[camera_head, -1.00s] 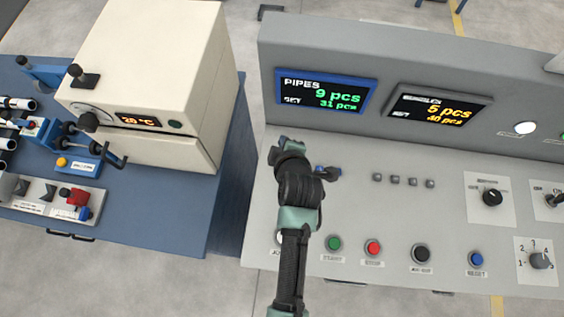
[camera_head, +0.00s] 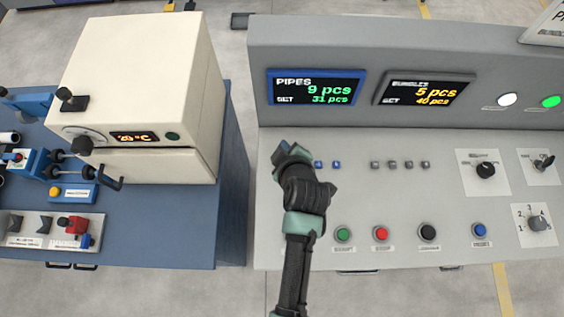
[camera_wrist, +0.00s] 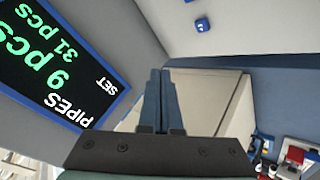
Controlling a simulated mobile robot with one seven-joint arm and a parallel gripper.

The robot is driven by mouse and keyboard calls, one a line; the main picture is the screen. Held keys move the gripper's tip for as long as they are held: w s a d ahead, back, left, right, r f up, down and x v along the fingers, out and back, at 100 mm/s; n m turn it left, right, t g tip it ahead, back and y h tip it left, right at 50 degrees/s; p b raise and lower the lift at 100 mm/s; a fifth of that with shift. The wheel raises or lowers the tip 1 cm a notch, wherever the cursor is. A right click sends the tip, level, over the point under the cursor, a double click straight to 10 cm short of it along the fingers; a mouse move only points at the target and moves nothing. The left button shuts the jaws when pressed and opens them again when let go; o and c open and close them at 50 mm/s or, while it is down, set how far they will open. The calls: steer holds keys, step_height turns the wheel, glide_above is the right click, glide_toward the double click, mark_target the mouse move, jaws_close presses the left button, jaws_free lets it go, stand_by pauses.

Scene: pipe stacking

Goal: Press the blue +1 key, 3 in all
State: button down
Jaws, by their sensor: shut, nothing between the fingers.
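Two small blue keys (camera_head: 318,164) (camera_head: 336,164) sit on the grey console below the blue-framed PIPES display (camera_head: 316,87); their labels are too small to read. The display reads 9 pcs, SET 31 pcs. My gripper (camera_head: 282,148) is just left of these keys, and my wrist may hide others. In the wrist view my gripper (camera_wrist: 160,72) is shut and empty, its fingers side by side. A blue key (camera_wrist: 202,24) lies on the panel beyond the tips, apart from them. The PIPES display (camera_wrist: 58,52) fills the left there.
A row of several grey keys (camera_head: 400,165) lies to the right, under the bundles display (camera_head: 423,90). Round green (camera_head: 343,233), red (camera_head: 381,233), black and blue buttons line the front. A cream oven (camera_head: 140,85) stands on the blue bench at left, across a gap.

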step_height(320, 180, down, 8)
steer(key=b, duration=0.6)
steer(key=shift+f+b, duration=0.15)
steer(key=shift+b, duration=0.2)
steer(key=shift+f, duration=0.1)
stand_by(1.3)
steer(key=shift+f+b, duration=0.3)
steer(key=shift+b, duration=0.05)
steer(key=shift+f+b, duration=0.35)
steer(key=shift+f, duration=0.05)
stand_by(0.5)
stand_by(0.4)
steer(key=shift+r+p, duration=0.7)
steer(key=shift+r, duration=0.1)
steer(key=shift+r+p, duration=2.15)
steer(key=shift+r, duration=0.35)
stand_by(0.3)
